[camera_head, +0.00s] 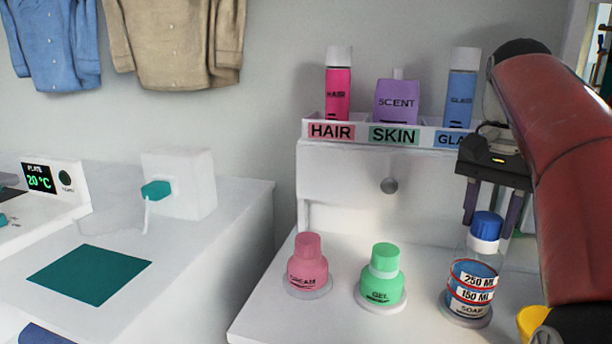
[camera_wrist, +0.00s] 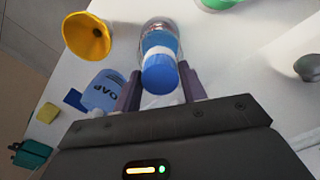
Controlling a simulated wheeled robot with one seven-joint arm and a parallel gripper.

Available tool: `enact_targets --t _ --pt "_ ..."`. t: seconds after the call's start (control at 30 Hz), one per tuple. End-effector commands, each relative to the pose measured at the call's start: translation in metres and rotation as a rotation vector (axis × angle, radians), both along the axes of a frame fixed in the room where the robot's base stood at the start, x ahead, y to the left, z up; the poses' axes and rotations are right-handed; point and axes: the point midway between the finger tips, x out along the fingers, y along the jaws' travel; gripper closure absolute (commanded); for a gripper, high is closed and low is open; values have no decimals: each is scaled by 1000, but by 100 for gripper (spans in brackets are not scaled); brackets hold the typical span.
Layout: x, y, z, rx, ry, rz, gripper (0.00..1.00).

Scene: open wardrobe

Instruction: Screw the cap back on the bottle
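The clear bottle (camera_head: 474,270) stands upright on a round base on the white counter, with SOAP, 150 ML and 250 ML labels. Its blue cap (camera_head: 487,225) sits on top above a white collar; I cannot tell how tightly it is seated. The cap (camera_wrist: 160,75) and bottle (camera_wrist: 158,35) also show in the wrist view. My gripper (camera_head: 492,212) points down over the bottle with its fingers apart. In the wrist view my gripper (camera_wrist: 161,88) has a finger on each side of the cap, with small gaps visible.
A pink CREAM bottle (camera_head: 307,264) and green GEL bottle (camera_head: 382,280) stand to the left. A yellow funnel (camera_wrist: 87,36) and blue soap container (camera_wrist: 104,90) are close by. Behind, a shelf (camera_head: 352,130) holds several bottles above a drawer (camera_head: 345,185). The counter's front left is clear.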

Motion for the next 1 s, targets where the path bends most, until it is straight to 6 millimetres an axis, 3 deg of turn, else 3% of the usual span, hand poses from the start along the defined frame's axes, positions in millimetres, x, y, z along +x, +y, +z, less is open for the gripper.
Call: enact_targets --t 0.03,0.2,0.43,0.57,0.7,1.0 --pt "0 0 0 0 0 0 65" --pt "0 0 0 0 0 -1 86" --pt "0 0 0 0 0 -75 89" --pt "0 0 0 0 0 -274 89" --pt "0 0 0 1 0 -500 100" --pt "0 0 -1 0 1 -982 100"
